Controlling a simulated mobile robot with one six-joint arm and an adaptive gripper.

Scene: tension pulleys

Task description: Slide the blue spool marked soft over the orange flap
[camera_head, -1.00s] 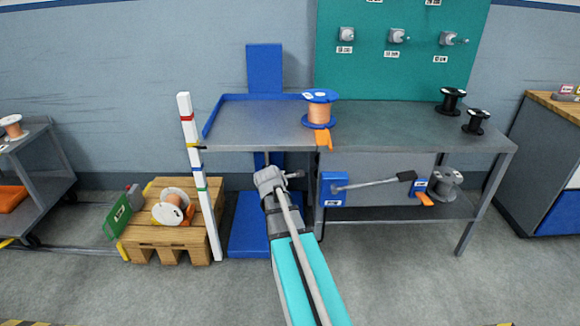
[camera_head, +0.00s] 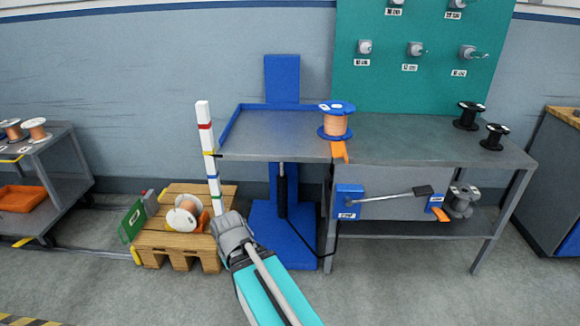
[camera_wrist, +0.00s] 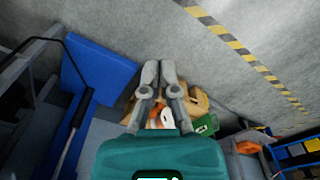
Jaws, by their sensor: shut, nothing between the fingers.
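The blue spool (camera_head: 336,124) wound with copper wire stands upright on the grey table top. A small white label is on its upper flange, too small to read. The orange flap (camera_head: 340,150) hangs at the table's front edge, just below and in front of the spool, apart from any hold of mine. My gripper (camera_wrist: 159,70) is shut and empty in the wrist view, its two fingers pointing away over the floor near the pallet. In the head view its fingers are hidden behind the wrist, low and left of the spool.
A wooden pallet (camera_head: 178,237) with a white spool (camera_head: 182,219) stands left of my arm. A striped post (camera_head: 209,160) rises beside the table. A blue lift base (camera_head: 290,238) is right of my arm. Two black spools stand on the bench (camera_head: 420,130); open floor lies in front.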

